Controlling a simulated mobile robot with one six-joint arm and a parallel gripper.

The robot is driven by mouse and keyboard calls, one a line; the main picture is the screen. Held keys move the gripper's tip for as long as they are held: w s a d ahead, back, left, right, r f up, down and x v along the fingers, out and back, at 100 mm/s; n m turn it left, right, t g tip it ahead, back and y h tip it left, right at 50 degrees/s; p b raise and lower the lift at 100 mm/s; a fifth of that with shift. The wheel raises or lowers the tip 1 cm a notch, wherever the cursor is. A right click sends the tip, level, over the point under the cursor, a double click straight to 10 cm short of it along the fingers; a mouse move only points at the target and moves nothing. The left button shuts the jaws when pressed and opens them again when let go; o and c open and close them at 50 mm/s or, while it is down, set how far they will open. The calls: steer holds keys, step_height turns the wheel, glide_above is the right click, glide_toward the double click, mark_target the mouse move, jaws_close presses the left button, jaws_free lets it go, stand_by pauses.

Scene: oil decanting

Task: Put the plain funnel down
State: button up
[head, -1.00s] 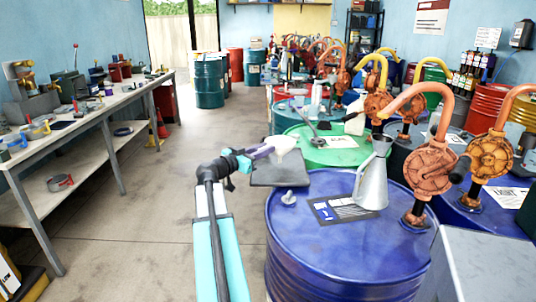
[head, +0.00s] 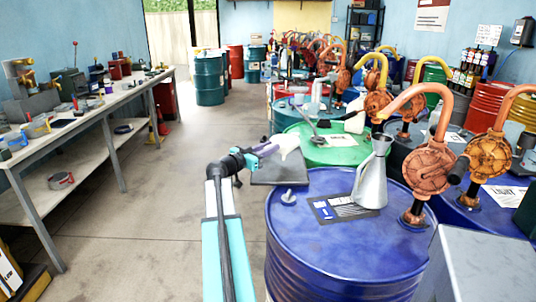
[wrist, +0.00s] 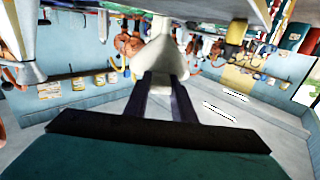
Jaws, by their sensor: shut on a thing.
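The plain funnel (head: 287,140) is white and sits at the end of my gripper (head: 268,148). My gripper is shut on it and holds it in the air, above and in front of a dark flat tray (head: 272,178) beside the blue drum. In the wrist view the funnel (wrist: 158,58) is white and tapered, between the tips of the two dark fingers (wrist: 162,80). Part of it is hidden by the fingers.
A blue drum (head: 315,235) carries a grey metal funnel-shaped vessel (head: 371,183), a label card and a small fitting (head: 288,197). An orange pump (head: 430,170) rises at its right. A green drum (head: 345,156) stands behind. A workbench (head: 90,115) lines the left; the floor between is clear.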

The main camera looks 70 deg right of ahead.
steer(key=shift+f, duration=1.25)
steer(key=o, duration=1.1)
steer(key=shift+c, duration=0.2)
steer(key=shift+r, duration=0.2)
steer(key=shift+w+a+f, duration=0.1)
steer(key=shift+w+a, duration=0.05)
steer(key=shift+a, duration=0.2)
steer(key=b+v, duration=0.1)
steer(key=v, duration=1)
steer(key=shift+a+b, duration=0.2)
steer(key=shift+b, duration=0.2)
steer(key=shift+w, duration=0.1)
